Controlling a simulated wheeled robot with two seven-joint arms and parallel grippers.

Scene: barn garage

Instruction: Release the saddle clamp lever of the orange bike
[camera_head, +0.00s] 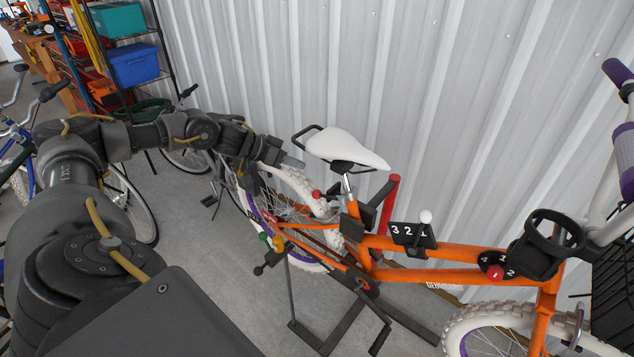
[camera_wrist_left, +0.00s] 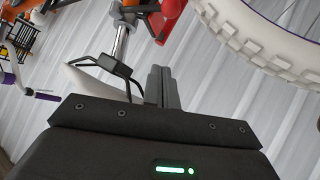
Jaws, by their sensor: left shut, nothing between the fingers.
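The orange bike (camera_head: 450,262) stands in a dark floor stand by the corrugated wall. Its white saddle (camera_head: 345,148) sits on a silver seat post (camera_head: 348,184), which also shows in the left wrist view (camera_wrist_left: 121,42). A red knob (camera_head: 316,194) is left of the post; I cannot tell whether it belongs to the saddle clamp lever. Red parts (camera_wrist_left: 166,20) show beside the post in the wrist view. My left gripper (camera_head: 294,163) is shut and empty, just left of the saddle and above the rear wheel; its fingers also show in the wrist view (camera_wrist_left: 162,88). My right gripper is out of view.
The white rear tyre (camera_head: 292,183) lies close below my left gripper. A black loop (camera_head: 303,132) sticks out behind the saddle. A numbered plate (camera_head: 410,235) with a white ball lever is on the frame. A shelf with bins (camera_head: 134,62) and other bikes are at left.

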